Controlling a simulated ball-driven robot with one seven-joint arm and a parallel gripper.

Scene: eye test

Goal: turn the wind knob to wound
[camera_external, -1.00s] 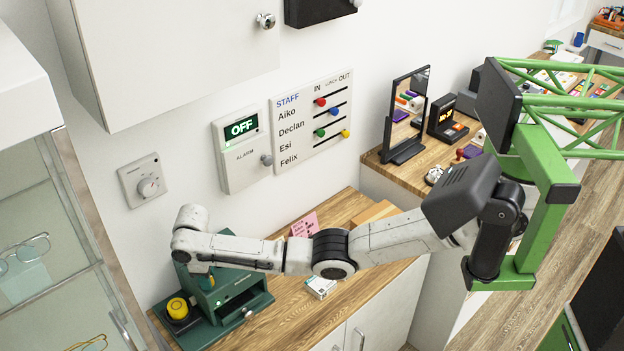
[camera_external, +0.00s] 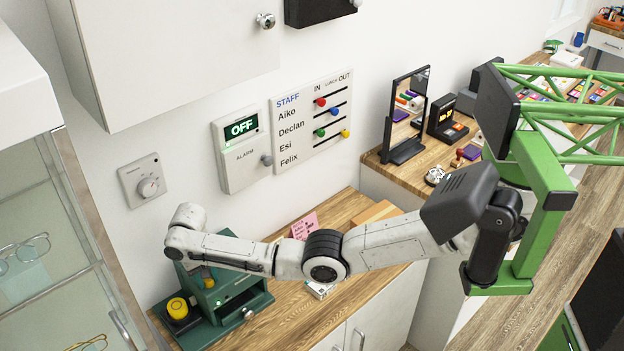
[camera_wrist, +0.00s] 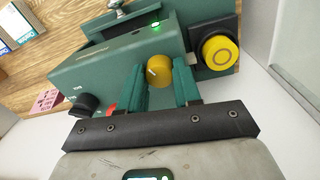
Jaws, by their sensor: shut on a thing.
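The green device (camera_external: 236,300) stands on the wooden counter at lower left. In the wrist view its green housing (camera_wrist: 105,68) carries a brass-yellow round knob (camera_wrist: 159,66) with a pale mark on its face. My gripper (camera_wrist: 160,78) has its two green fingers on either side of this knob, shut on it. A black knob (camera_wrist: 85,104) sits left of the fingers, with small labels too blurred to read. No readable label shows which knob is the wind knob. In the external view my wrist hides part of the device.
A big yellow button (camera_wrist: 219,54) on a black base is right of the fingers. A small green light (camera_wrist: 155,24) glows nearby. A pink card (camera_external: 305,226) and a small box (camera_external: 321,289) are on the counter. The wall dial (camera_external: 149,187) is above.

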